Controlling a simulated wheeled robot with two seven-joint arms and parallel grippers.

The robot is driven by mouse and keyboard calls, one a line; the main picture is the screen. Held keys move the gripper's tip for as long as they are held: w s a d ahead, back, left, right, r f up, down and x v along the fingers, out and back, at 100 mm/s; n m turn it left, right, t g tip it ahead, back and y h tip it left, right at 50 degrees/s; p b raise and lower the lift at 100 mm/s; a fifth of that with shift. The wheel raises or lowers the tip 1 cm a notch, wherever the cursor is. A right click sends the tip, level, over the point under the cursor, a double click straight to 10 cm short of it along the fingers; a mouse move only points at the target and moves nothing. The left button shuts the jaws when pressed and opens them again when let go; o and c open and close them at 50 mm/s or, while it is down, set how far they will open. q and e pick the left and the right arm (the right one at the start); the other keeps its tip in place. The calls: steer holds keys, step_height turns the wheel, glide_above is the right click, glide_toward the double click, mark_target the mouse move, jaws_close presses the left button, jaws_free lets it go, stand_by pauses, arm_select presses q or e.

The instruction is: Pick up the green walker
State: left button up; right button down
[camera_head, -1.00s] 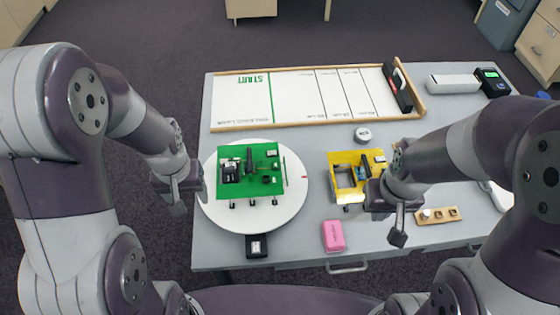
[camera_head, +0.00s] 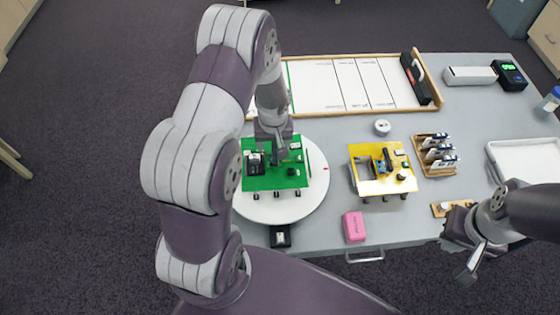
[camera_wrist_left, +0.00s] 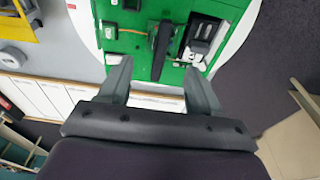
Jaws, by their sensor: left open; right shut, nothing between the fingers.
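The green walker (camera_head: 287,180) stands on a round white turntable (camera_head: 316,199) at the left of the table. It has a flat green plate with black and white parts on top and small black feet. My left gripper (camera_head: 275,151) hangs over the far part of the green plate. In the left wrist view the left gripper's open fingers (camera_wrist_left: 158,85) point at the green walker (camera_wrist_left: 133,45), with a black upright part between and beyond them. Nothing is held. My right gripper (camera_head: 469,258) is shut and empty near the table's front right edge.
A yellow walker (camera_head: 384,185) stands right of the turntable. A pink block (camera_head: 354,227) and a black box (camera_head: 280,237) lie near the front edge. A white marked track (camera_head: 345,85) lies behind. A wooden rack (camera_head: 435,155) and white tray (camera_head: 528,160) are at right.

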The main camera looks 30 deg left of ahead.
mark_target(274, 153)
arm_select(q)
steer(key=f, duration=0.4)
steer(key=shift+s+d+f+p, duration=0.1)
steer(key=shift+s+f+p, duration=0.1)
steer(key=shift+p, duration=0.1)
steer(key=shift+w+f, duration=0.2)
steer(key=shift+f, duration=0.3)
steer(key=c, duration=0.9)
steer(key=shift+r, duration=0.1)
steer(key=shift+c, duration=0.2)
